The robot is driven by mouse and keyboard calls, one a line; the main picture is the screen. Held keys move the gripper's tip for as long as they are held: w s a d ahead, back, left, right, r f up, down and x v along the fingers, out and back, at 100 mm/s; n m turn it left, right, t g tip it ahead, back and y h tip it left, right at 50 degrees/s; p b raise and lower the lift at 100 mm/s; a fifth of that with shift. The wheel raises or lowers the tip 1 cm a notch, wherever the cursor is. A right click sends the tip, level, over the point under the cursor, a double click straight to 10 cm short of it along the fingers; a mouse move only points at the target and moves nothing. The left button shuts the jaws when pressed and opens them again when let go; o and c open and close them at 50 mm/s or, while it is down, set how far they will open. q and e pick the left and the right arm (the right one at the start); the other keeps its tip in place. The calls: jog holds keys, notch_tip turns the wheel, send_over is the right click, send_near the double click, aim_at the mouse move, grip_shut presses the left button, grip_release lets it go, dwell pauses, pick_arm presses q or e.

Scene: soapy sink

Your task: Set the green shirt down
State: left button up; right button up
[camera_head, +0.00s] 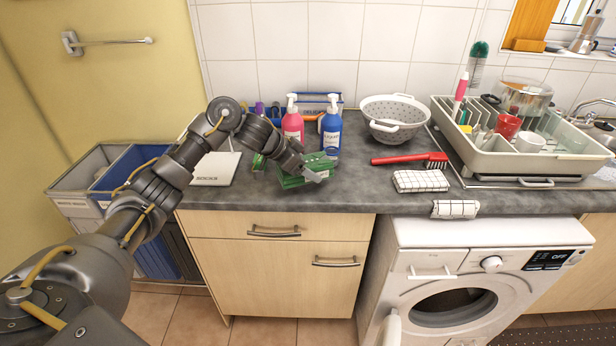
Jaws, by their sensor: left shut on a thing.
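My left arm reaches in from the left to the grey counter (380,205). My left gripper (316,172) is shut on the green shirt (293,181), a small bunched green cloth. The shirt is at the counter's surface near its front edge, in front of the soap bottles. The gripper covers part of it, and I cannot tell whether the cloth fully rests on the counter. My right gripper is not in view.
A pink bottle (293,122) and a blue bottle (331,130) stand just behind. A white scale (216,168) lies left. A colander (394,115), red brush (408,158), checked cloth (420,181) and dish rack (528,165) are to the right. A washing machine (470,262) stands below.

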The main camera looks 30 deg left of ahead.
pick_arm(q)
jog(key=shift+w+f+p, duration=0.15)
jog(key=shift+f+p, duration=0.05)
jog(key=shift+f, duration=0.7)
jog(key=shift+w+f+p, duration=0.15)
jog(key=shift+f, duration=0.75)
jog(key=shift+f, duration=0.1)
jog(key=o, duration=1.1)
jog(key=shift+s+a+r, duration=0.1)
jog(key=shift+s+r, duration=0.05)
jog(key=shift+r, duration=0.1)
jog(key=v, duration=1.1)
jog(key=shift+s+a+r+b, duration=0.1)
jog(key=shift+s+r+b, duration=0.15)
jog(key=shift+b, duration=0.05)
